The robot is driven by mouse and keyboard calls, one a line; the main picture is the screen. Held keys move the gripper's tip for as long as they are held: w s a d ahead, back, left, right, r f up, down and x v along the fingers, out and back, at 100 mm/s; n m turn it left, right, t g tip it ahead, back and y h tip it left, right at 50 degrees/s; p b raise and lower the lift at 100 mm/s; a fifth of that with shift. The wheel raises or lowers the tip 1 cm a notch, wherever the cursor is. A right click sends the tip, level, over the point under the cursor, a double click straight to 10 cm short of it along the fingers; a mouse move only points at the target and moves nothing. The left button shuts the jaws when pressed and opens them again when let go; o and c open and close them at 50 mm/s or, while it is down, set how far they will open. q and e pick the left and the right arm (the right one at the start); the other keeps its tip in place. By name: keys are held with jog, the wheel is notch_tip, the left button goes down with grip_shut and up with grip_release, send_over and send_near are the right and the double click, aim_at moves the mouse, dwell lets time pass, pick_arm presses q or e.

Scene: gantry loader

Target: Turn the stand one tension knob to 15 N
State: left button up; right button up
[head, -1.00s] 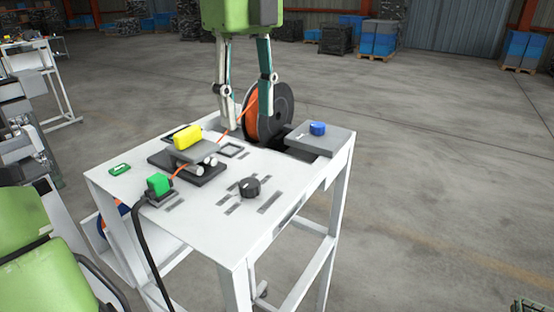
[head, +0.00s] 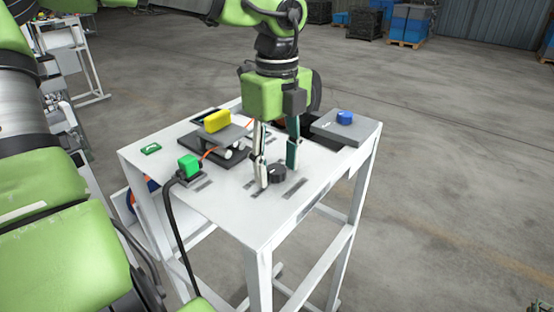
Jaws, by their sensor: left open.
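A black round knob (head: 278,174) with a pale mark sits on the white top of the stand (head: 235,217), near its front right part, among grey printed marks. My left gripper (head: 278,178) points down at the knob with open fingers. One finger is at the knob's left side and the other is behind it to the right. I cannot tell whether either finger touches it. The scale values are too small to read. My right gripper is not in view.
A yellow block (head: 217,120) sits on a dark roller unit. A green plug (head: 189,166) with a black cable stands at the left edge. A blue knob (head: 344,117) sits on a grey plate (head: 352,130) at the back right. My gripper mostly hides the spool.

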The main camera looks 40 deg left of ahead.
pick_arm(q)
jog(key=shift+c, duration=0.4)
jog(key=c, duration=1)
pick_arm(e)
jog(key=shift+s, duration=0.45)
